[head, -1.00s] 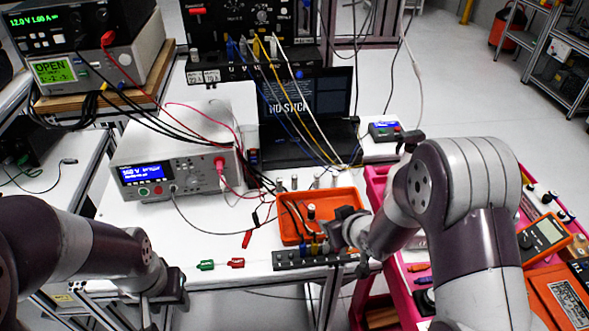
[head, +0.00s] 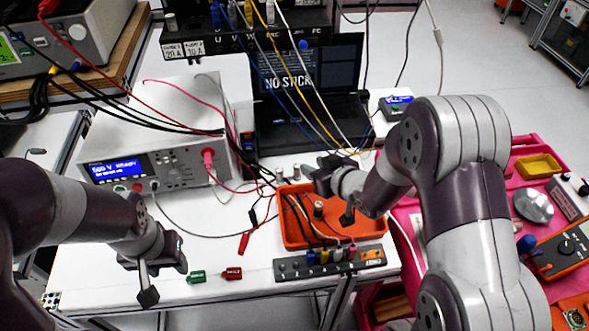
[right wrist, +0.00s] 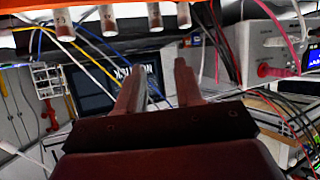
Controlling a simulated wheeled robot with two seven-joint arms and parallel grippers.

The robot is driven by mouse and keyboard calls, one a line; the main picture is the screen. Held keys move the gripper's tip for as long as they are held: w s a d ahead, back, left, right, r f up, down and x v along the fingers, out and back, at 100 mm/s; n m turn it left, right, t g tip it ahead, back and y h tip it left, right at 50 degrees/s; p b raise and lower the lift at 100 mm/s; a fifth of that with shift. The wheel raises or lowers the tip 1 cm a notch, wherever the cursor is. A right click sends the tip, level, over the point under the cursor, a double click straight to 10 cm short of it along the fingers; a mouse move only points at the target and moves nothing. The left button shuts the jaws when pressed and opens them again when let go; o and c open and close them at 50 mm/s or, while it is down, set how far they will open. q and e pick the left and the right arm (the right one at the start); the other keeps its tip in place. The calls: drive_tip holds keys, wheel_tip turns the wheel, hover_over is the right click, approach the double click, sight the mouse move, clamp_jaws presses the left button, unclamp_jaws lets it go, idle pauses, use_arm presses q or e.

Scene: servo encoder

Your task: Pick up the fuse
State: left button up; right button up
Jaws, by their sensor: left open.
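Several pale cylinders, which look like fuses, stand in a row behind the orange tray (head: 290,240); the leftmost (head: 281,175) shows in the head view. Another pale cylinder (head: 318,208) stands inside the tray. My right gripper (head: 322,174) is at the tray's back edge, beside the row, and hides part of it. In the right wrist view several pale cylinders (right wrist: 107,20) hang at the top of the inverted picture. There my right gripper (right wrist: 158,80) has its fingers apart with nothing between them. My left gripper (head: 180,264) is open and empty at the table's front left.
A grey terminal strip (head: 330,263) lies along the tray's front. Green (head: 197,276) and red (head: 232,273) connectors lie left of it. A white meter (head: 150,150), a laptop (head: 310,90) and loose cables crowd the back. A pink cart (head: 412,255) stands at right.

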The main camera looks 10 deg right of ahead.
use_arm(q)
drive_tip(key=f+b, duration=0.2)
drive_tip(key=f, duration=0.1)
drive_tip(key=f+b, duration=0.1)
drive_tip(key=shift+s+f, duration=0.3)
drive_tip(key=shift+s, duration=0.1)
use_arm(e)
approach(299, 170)
drive_tip(key=shift+w+a+f, duration=0.2)
drive_tip(key=shift+w+f, duration=0.05)
drive_tip(key=shift+f, duration=0.25)
use_arm(q)
drive_tip(key=shift+w+f+b, duration=0.1)
drive_tip(key=shift+b, duration=0.25)
use_arm(e)
drive_tip(key=shift+w+f, duration=0.2)
drive_tip(key=shift+w, duration=0.05)
use_arm(q)
drive_tip(key=shift+w, duration=0.1)
use_arm(e)
drive_tip(key=x, duration=0.7)
drive_tip(key=shift+w+r, duration=0.25)
drive_tip(key=shift+w, duration=0.05)
drive_tip(key=shift+s, duration=0.1)
drive_tip(key=c, duration=0.3)
clamp_jaws()
